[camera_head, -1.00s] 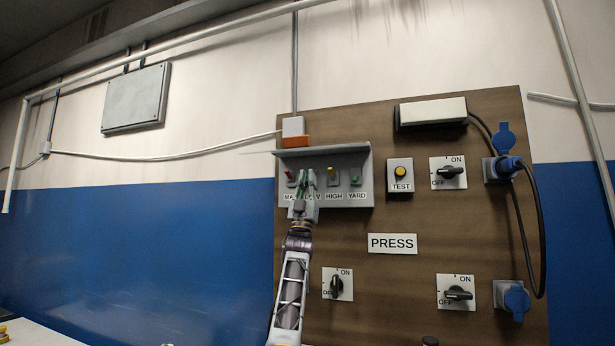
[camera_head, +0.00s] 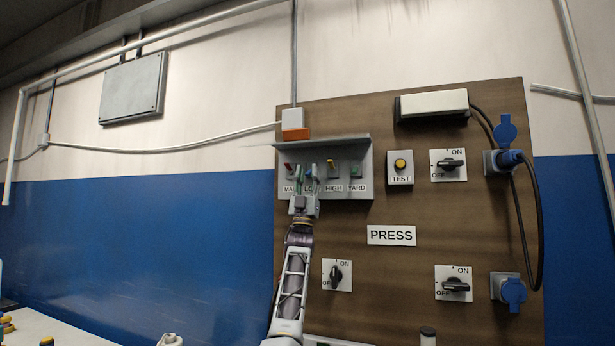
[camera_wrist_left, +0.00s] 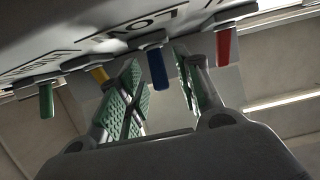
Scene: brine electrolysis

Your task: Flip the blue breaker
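The blue breaker lever (camera_head: 308,174) sits on the small grey breaker box, second from left, above the mostly covered LOW label. In the left wrist view the blue lever (camera_wrist_left: 157,68) hangs between my two green-padded fingers, with a visible gap on each side. My left gripper (camera_head: 307,180) is open around it, just in front of the box; the wrist view shows its spread fingers too (camera_wrist_left: 160,95). The lever does not look gripped. My right gripper is not in view.
A red lever (camera_head: 288,167) is close left of the blue one; yellow (camera_head: 331,169) and green (camera_head: 355,171) levers are to its right. The box's top ledge (camera_head: 325,141) overhangs them. A TEST button (camera_head: 400,164) and rotary switches share the wooden board (camera_head: 420,280).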

